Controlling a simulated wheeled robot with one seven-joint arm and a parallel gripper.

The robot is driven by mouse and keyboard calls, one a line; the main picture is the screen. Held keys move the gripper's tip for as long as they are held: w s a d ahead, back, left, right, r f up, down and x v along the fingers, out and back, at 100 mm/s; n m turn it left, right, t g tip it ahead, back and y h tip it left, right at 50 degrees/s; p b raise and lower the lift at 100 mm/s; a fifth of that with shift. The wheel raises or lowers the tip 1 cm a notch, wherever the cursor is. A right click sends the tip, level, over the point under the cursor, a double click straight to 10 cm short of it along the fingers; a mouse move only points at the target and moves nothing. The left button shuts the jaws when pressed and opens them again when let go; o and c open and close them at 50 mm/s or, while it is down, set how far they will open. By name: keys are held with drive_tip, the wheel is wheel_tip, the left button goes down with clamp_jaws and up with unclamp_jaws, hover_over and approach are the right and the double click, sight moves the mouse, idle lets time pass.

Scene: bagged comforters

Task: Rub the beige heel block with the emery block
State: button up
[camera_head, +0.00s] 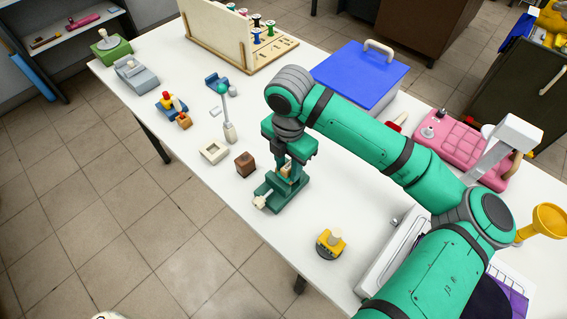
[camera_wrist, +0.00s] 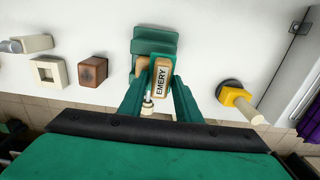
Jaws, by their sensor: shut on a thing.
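My gripper (camera_wrist: 158,98) is shut on the emery block (camera_wrist: 161,78), a tan block with a white top lettered EMERY. The gripper points down over a dark green vise-like stand (camera_wrist: 154,40), which also shows in the head view (camera_head: 274,196) with a pale knob (camera_head: 261,201) at its front left. A small tan patch (camera_head: 286,171) shows between the fingers in the head view; I cannot tell which block it belongs to. I cannot clearly make out the beige heel block; the stand's middle is hidden by the gripper and emery block. Contact between blocks cannot be told.
On the white table, a brown wooden block (camera_head: 245,163) and a beige square frame (camera_head: 213,151) stand left of the stand. A grey post with a green ball (camera_head: 229,130) rises behind. A yellow-and-black item with a pale knob (camera_head: 331,243) stands at the front right, with bare table between.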

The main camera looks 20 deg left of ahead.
drive_tip(key=shift+w+a+f, duration=0.1)
drive_tip(key=shift+w+a, duration=0.15)
drive_tip(key=shift+a, duration=0.55)
drive_tip(key=shift+w+a+f, duration=0.1)
drive_tip(key=shift+w+a, duration=0.15)
drive_tip(key=shift+a, duration=0.5)
drive_tip(key=shift+s+d+r, duration=0.1)
drive_tip(key=shift+s+d, duration=0.2)
drive_tip(key=shift+d, duration=0.55)
drive_tip(key=shift+s+d, duration=0.25)
drive_tip(key=shift+d, duration=0.55)
drive_tip(key=shift+w+a+r, duration=0.1)
drive_tip(key=shift+w+a, duration=0.25)
drive_tip(key=shift+a, duration=0.4)
drive_tip(key=shift+w+a+r, duration=0.1)
drive_tip(key=shift+w+a, duration=0.2)
drive_tip(key=shift+a, duration=0.45)
drive_tip(key=shift+s+d+f, duration=0.1)
drive_tip(key=shift+s+d, duration=0.1)
drive_tip(key=shift+d, duration=0.65)
drive_tip(key=shift+s+d, duration=0.15)
drive_tip(key=shift+d, duration=0.15)
drive_tip(key=shift+s, duration=0.25)
drive_tip(key=shift+w+a, duration=0.25)
drive_tip(key=shift+a, duration=0.4)
drive_tip(key=shift+w+a, duration=0.2)
drive_tip(key=shift+a, duration=0.4)
